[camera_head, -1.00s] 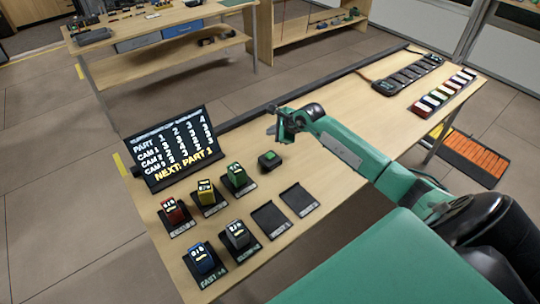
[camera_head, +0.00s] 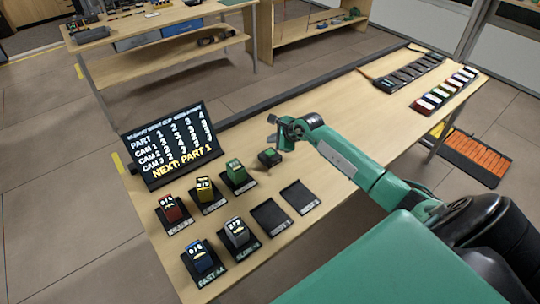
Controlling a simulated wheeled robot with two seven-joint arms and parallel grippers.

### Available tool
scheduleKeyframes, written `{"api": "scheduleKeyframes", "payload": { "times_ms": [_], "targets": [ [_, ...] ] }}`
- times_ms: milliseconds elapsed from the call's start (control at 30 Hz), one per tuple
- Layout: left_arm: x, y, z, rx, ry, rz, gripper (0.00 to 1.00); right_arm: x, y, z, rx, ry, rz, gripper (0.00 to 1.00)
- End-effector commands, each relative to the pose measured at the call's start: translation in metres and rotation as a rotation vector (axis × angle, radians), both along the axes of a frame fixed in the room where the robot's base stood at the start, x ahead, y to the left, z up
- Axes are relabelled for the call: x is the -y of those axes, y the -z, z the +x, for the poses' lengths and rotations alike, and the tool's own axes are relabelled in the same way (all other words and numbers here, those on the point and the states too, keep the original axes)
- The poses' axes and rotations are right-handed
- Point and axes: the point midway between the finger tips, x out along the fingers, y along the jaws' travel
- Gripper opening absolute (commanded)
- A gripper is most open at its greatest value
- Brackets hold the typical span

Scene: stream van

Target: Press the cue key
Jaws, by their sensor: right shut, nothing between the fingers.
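The cue key, a small black box with a green top (camera_head: 270,157), sits on the wooden table (camera_head: 330,193) right of the screen and the green block. My right gripper (camera_head: 272,128) is shut and empty. It is just above and behind the key in the picture; I cannot tell whether it touches it. The tilted black screen (camera_head: 170,146) shows a table of parts and cams and "NEXT: PART 1". My left gripper is not in view.
Red (camera_head: 172,209), yellow (camera_head: 205,190), green (camera_head: 234,172), blue (camera_head: 201,257) and grey (camera_head: 237,232) blocks stand on black pads. Two pads (camera_head: 300,196) are empty. A row of coloured pieces (camera_head: 444,89) and a black strip (camera_head: 408,70) lie at the far right.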

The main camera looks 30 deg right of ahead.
Motion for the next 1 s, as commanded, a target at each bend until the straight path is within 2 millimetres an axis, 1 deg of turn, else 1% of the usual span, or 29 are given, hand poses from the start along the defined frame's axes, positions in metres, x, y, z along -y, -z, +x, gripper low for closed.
{"api": "scheduleKeyframes", "payload": {
  "times_ms": [33,100,233,1000],
  "targets": [
    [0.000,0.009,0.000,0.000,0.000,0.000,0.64,-0.001,0.013,0.000,-0.001,0.000,0.002,0.00],
    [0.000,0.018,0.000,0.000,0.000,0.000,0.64,0.000,0.022,0.000,0.000,-0.001,-0.001,0.00],
    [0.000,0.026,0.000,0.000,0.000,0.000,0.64,0.000,0.031,0.000,0.000,-0.001,-0.001,0.00],
    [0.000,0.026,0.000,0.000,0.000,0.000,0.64,0.000,0.031,0.000,0.000,-0.001,-0.001,0.00]
  ]
}}
